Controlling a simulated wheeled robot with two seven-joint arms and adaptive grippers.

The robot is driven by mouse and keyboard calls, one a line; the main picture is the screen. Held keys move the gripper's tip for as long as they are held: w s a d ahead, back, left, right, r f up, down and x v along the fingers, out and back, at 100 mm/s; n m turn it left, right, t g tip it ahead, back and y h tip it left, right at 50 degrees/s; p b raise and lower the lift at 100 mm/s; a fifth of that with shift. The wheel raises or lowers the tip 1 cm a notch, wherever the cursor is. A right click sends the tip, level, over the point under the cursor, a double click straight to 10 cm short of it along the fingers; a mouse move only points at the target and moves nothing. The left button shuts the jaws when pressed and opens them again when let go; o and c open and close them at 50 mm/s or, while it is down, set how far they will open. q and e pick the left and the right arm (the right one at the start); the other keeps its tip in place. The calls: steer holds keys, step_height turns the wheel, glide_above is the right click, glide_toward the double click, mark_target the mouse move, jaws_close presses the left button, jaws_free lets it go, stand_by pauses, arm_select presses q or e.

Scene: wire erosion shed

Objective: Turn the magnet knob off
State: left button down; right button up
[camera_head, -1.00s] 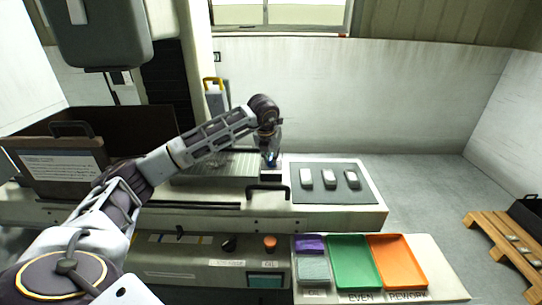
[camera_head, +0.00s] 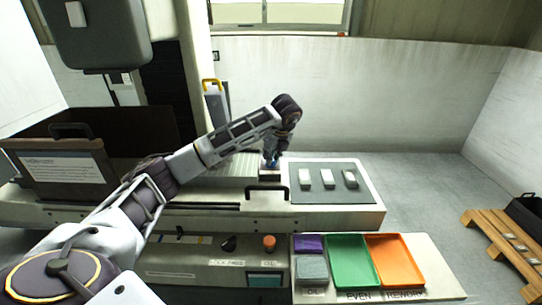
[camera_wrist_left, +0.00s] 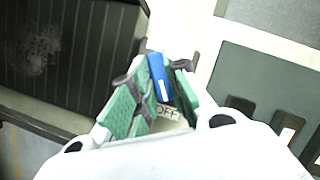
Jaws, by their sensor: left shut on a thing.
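The magnet knob is a small blue bar with a white line (camera_wrist_left: 158,72). It stands on a small block at the right end of the ridged plate (camera_head: 232,166). My left gripper (camera_head: 271,160) reaches down to it from above and is shut on it. In the left wrist view the green-padded fingers (camera_wrist_left: 155,100) sit on both sides of the knob. The white line points down toward a printed "OFF" label (camera_wrist_left: 167,111), partly covered by the fingers. Any other label is hidden. My right gripper is not in view.
Right of the block, a grey mat (camera_head: 338,193) holds three light pieces. A black handle (camera_head: 266,190) is in front. Green (camera_head: 352,288) and orange (camera_head: 399,281) trays lie nearer. A wooden pallet (camera_head: 500,248) is at the far right.

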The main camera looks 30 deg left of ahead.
arm_select(q)
steer(key=shift+w+r+n+g, duration=0.1)
steer(key=shift+n+g, duration=0.3)
steer(key=shift+n, duration=1)
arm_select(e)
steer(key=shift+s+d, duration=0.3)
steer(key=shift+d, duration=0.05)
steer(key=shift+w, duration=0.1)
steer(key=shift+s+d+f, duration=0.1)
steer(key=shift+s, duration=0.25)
arm_select(q)
steer(key=c, duration=1.4)
jaws_free()
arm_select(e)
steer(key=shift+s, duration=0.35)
arm_select(q)
steer(key=shift+w+v, duration=0.2)
steer(key=shift+v, duration=1.6)
steer(key=shift+d+v, duration=0.1)
steer(key=shift+v, duration=1.95)
steer(key=shift+d+v, duration=0.15)
steer(key=shift+v, duration=1.95)
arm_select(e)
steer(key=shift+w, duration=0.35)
